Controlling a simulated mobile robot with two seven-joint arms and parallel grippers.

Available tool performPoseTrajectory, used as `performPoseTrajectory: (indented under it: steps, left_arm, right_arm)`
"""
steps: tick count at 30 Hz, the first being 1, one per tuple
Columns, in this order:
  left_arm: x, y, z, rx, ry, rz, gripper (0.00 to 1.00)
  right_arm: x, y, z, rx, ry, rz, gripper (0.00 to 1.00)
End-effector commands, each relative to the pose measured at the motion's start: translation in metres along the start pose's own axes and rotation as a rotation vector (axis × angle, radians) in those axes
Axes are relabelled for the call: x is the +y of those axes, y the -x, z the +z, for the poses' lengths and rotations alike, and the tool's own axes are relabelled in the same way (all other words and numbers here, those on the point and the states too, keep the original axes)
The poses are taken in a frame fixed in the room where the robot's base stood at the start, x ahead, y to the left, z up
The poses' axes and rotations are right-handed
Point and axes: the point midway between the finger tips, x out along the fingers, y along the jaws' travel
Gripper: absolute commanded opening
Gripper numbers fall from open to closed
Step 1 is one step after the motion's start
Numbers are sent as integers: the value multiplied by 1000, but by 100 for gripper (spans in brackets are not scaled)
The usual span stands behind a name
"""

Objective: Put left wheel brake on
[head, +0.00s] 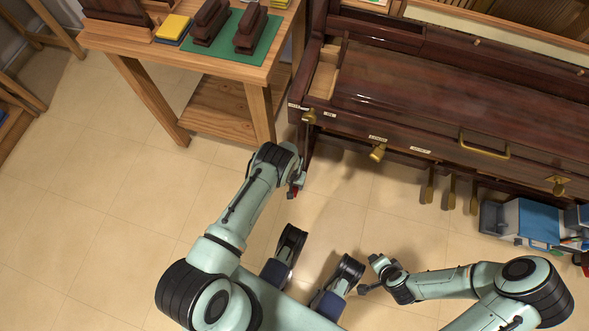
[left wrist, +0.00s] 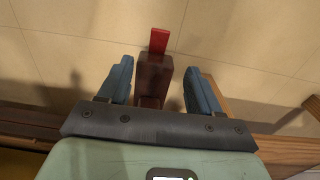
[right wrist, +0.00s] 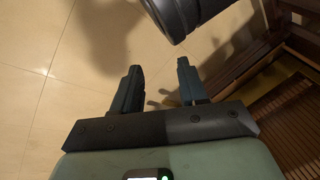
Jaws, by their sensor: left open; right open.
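The left wheel brake is a red lever (left wrist: 159,42) at the end of a dark brown wooden piece (left wrist: 153,78) in the left wrist view. My left gripper (left wrist: 159,66) is open, with one blue finger on each side of the brown piece. The red lever lies just beyond the fingertips, and gaps show beside both fingers. In the head view my left gripper (head: 296,185) is low by the piano's left front corner, with a bit of red showing at it. My right gripper (head: 369,273) is open and empty above the floor, also seen in the right wrist view (right wrist: 158,66).
The brown piano (head: 450,105) fills the upper right, with brass knobs, a handle and pedals (head: 451,194) along its front. A wooden bench (head: 190,58) stands close on its left. A blue box (head: 530,222) is at right.

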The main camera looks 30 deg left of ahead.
Motion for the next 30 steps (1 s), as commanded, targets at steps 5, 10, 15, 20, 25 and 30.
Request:
performPoseTrajectory:
  steps: [5, 10, 15, 20, 25, 30]
  left_arm:
    - [1, -18, -3, 2, -3, -2, 64]
    - [0, -50, -2, 2, -2, -2, 64]
    - [0, -82, -2, 2, -3, -2, 64]
    - [0, -108, -2, 2, -3, -1, 64]
    - [0, -126, -3, 4, -1, -1, 64]
    - [0, -132, -3, 4, -1, -1, 64]
  right_arm:
    - [10, -10, 11, -32, -9, 16, 43]
    - [29, -25, 35, -107, -28, 50, 43]
    - [50, -39, 63, -193, -52, 89, 43]
    - [67, -47, 89, -275, -76, 124, 43]
    - [81, -50, 109, -337, -96, 152, 43]
    - [86, -50, 118, -367, -105, 165, 43]
